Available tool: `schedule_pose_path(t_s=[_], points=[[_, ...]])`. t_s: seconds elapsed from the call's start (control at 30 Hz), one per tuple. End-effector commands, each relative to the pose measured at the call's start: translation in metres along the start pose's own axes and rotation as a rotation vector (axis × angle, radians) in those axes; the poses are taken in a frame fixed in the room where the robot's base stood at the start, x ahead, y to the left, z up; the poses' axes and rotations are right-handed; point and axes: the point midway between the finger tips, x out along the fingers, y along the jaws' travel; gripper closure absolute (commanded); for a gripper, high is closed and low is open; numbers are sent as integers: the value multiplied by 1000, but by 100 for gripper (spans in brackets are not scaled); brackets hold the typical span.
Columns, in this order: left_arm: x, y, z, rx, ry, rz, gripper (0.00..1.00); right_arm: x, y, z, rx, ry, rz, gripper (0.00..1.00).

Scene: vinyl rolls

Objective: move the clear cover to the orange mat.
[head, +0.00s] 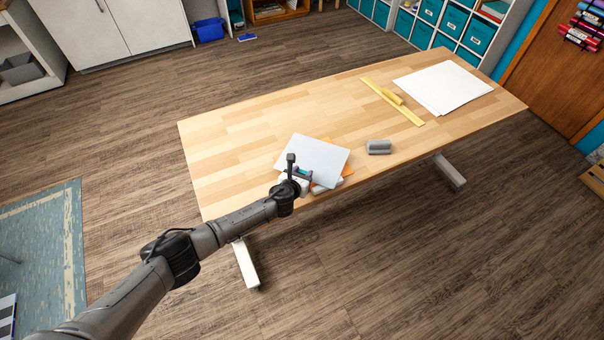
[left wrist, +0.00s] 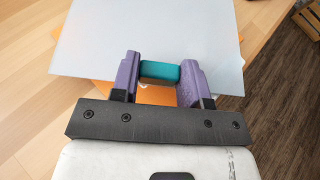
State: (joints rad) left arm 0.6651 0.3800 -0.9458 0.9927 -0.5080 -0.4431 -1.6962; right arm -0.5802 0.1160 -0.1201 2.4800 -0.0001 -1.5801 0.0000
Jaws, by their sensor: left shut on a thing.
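The clear cover (head: 321,153) is a pale, see-through flat sheet with a teal handle (left wrist: 160,71). My left gripper (left wrist: 160,73) is shut on that handle with its purple fingers on either side of it. In the head view the left gripper (head: 303,173) is near the table's front edge. The orange mat (head: 348,171) shows beyond the cover's right edge and also in the left wrist view (left wrist: 155,96) between my fingers. The cover hides most of the mat, and the gap between them cannot be told. My right gripper is not in view.
The wooden table (head: 230,140) is clear at its left and back. A grey block (head: 378,147) stands right of the cover. A yellow straightedge (head: 393,100) and white sheets (head: 443,87) lie farther right. A pale object shows at the front edge beside my gripper.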

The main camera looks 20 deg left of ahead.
Motion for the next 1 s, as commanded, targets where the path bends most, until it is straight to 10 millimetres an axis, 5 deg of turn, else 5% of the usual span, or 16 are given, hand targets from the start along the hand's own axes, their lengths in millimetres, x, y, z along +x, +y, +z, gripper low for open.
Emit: schedule_pose_path(t_s=[0.13,0.17,0.2,0.47,0.63,0.9,1.0], points=[[0,0,0,0,0,0,100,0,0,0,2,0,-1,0],[0,0,0,0,0,0,58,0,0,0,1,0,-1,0],[0,0,0,0,-1,0,54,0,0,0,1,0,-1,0],[0,0,0,0,-1,-1,29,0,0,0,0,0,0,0],[0,0,0,0,0,0,28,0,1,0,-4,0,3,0],[0,0,0,0,0,0,2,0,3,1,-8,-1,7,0],[0,0,0,0,0,0,0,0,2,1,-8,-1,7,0]])
